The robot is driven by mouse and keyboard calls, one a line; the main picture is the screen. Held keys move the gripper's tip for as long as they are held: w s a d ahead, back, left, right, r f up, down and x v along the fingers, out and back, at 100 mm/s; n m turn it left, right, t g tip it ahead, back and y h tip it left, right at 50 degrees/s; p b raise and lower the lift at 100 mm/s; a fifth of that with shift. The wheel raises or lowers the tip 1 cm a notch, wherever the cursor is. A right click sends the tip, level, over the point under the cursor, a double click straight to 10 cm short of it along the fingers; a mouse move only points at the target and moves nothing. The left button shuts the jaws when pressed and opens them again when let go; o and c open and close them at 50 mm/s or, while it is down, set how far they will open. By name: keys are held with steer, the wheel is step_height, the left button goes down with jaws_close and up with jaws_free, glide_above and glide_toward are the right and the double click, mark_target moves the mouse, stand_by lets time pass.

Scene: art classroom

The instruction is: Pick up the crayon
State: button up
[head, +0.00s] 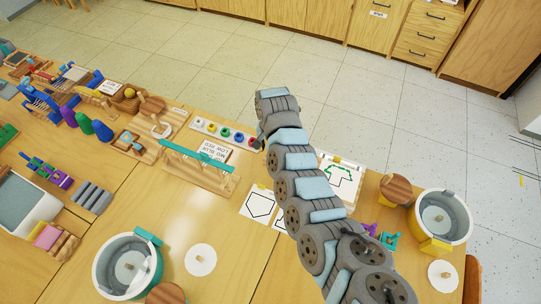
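I cannot single out a crayon for sure in the head view. Small purple and teal pieces (386,238) lie on the table right of my arm, partly hidden by it, and are too small to identify. My segmented grey and light-blue arm reaches from the bottom right up over the table. My gripper (277,106) appears to be at its far upper end, beyond the table's back edge in this view. Its fingers are not clear, and I see nothing held in it.
The wooden table (225,235) carries drawing cards (258,204), a rack with a teal bar (200,165), a row of paint pots (225,132), a white bucket (128,265) and another bucket (445,216). Grey rods (91,197) lie left. Wooden cabinets (300,14) stand behind.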

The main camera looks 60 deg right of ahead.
steer(key=shift+d+f+b, duration=0.1)
steer(key=shift+f+b, duration=0.25)
steer(key=shift+f, duration=1.55)
jaws_close()
